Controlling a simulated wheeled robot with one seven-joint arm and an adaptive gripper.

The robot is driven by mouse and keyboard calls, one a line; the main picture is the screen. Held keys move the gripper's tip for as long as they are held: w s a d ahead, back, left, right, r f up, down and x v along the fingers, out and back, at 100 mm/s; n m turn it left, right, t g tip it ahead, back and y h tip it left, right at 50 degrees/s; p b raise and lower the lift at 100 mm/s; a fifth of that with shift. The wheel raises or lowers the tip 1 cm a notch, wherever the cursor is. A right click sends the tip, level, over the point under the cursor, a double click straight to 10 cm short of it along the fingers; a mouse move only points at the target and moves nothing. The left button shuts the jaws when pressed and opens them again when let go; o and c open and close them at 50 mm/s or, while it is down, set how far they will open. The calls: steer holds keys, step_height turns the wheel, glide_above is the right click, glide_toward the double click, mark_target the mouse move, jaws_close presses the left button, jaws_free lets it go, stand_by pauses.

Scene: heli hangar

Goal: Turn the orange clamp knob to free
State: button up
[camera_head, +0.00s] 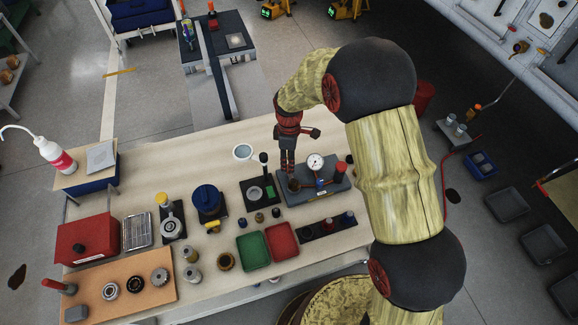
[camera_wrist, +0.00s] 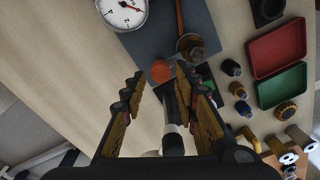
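An orange round knob (camera_wrist: 160,71) shows in the wrist view, between and just beyond my fingertips. I cannot tell whether the fingers touch it. My gripper (camera_wrist: 160,78) is open, with one finger on each side of the knob. In the head view my gripper (camera_head: 288,172) points down at the left part of a grey plate (camera_head: 318,196) and hides the knob there. A white dial gauge (camera_head: 315,162) stands on this plate. It also shows at the top of the wrist view (camera_wrist: 122,12). A copper-coloured round part (camera_wrist: 191,46) sits right of the knob.
A black stand (camera_head: 264,160) with a tall post is close left of my gripper. A green tray (camera_head: 253,251) and a red tray (camera_head: 281,242) lie nearer. A black strip (camera_head: 327,228) holds several small pegs. A red box (camera_head: 88,238) stands at the bench's left.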

steer(key=shift+f, duration=1.55)
steer(key=shift+c, duration=0.7)
jaws_close()
